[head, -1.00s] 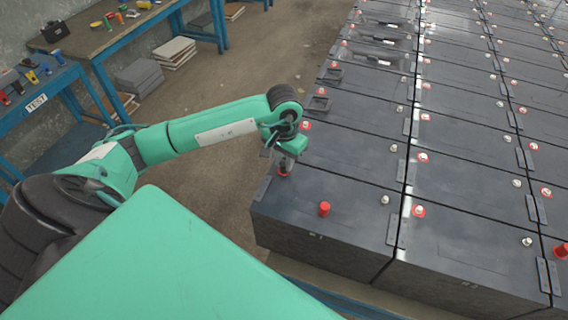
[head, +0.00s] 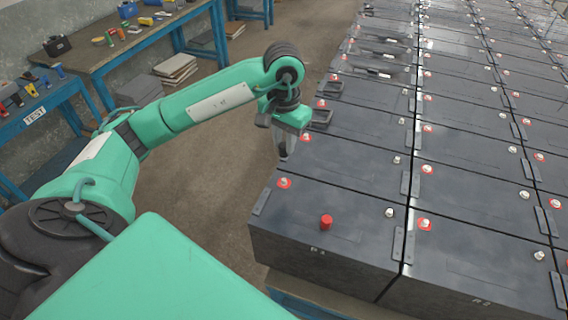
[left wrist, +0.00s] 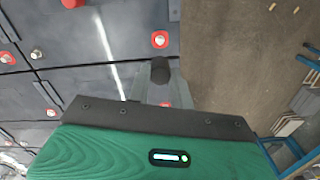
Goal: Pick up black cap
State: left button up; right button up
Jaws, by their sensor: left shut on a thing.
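My left gripper (head: 284,154) is above the left edge of the nearest battery in the head view, pointing down. In the left wrist view its fingers are shut on the black cap (left wrist: 160,70), a small dark round piece between the fingertips. The cap is clear of the battery top; in the head view the fingers hide most of it. Just below the gripper, a bare terminal with a red ring (head: 284,183) shows at the corner of the battery (head: 345,250). It also shows in the left wrist view (left wrist: 159,40). My right gripper is not in view.
A red cap (head: 326,222) stands on the same battery. Rows of dark batteries with terminals and flat connectors fill the right. Blue-framed benches (head: 130,42) with tools stand at the back left. The floor (head: 215,165) between is open.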

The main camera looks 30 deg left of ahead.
pick_arm(q)
notch_tip(320, 180, up, 9)
dwell(0.4)
jog(key=o, duration=0.4)
jog(key=c, duration=0.4)
jog(key=shift+r+p, duration=0.4)
jog(key=shift+r, duration=0.35)
notch_tip(320, 180, up, 5)
jog(key=p, duration=0.4)
send_over(284, 145)
jog(key=shift+f, duration=0.15)
dwell(0.4)
